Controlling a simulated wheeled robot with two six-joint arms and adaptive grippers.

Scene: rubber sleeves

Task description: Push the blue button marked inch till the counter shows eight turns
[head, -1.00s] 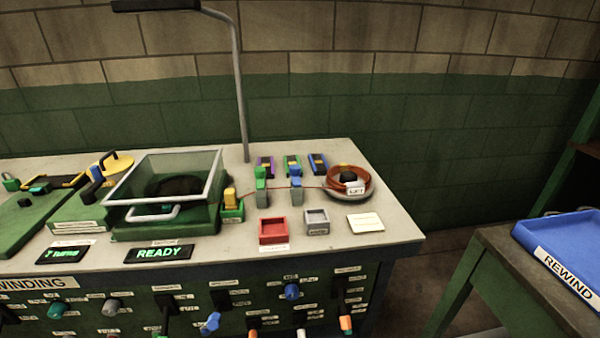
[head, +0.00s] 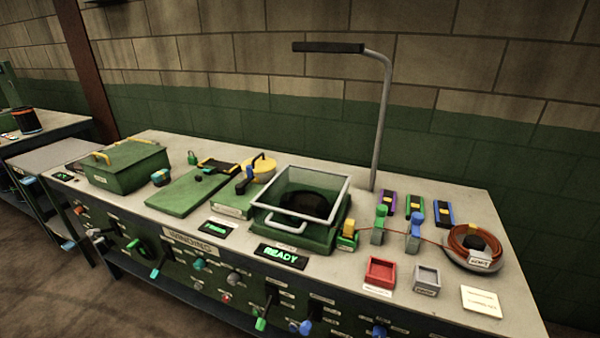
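The counter display (head: 218,227) sits on the bench top left of the READY display (head: 282,256); its green text is too small to read now. On the front panel under the bench, a blue control (head: 305,327) shows near the bottom edge, with another blue control (head: 379,331) to its right. The labels beside them are too small to read, so I cannot tell which is marked inch. Neither of my grippers shows in the head view.
A glass-lidded green winder (head: 300,215) stands mid-bench, with a bent lamp post (head: 382,130) behind it. A red tray (head: 380,272), a grey tray (head: 427,280) and a coil of orange wire (head: 476,240) are on the right. Open floor shows at lower left.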

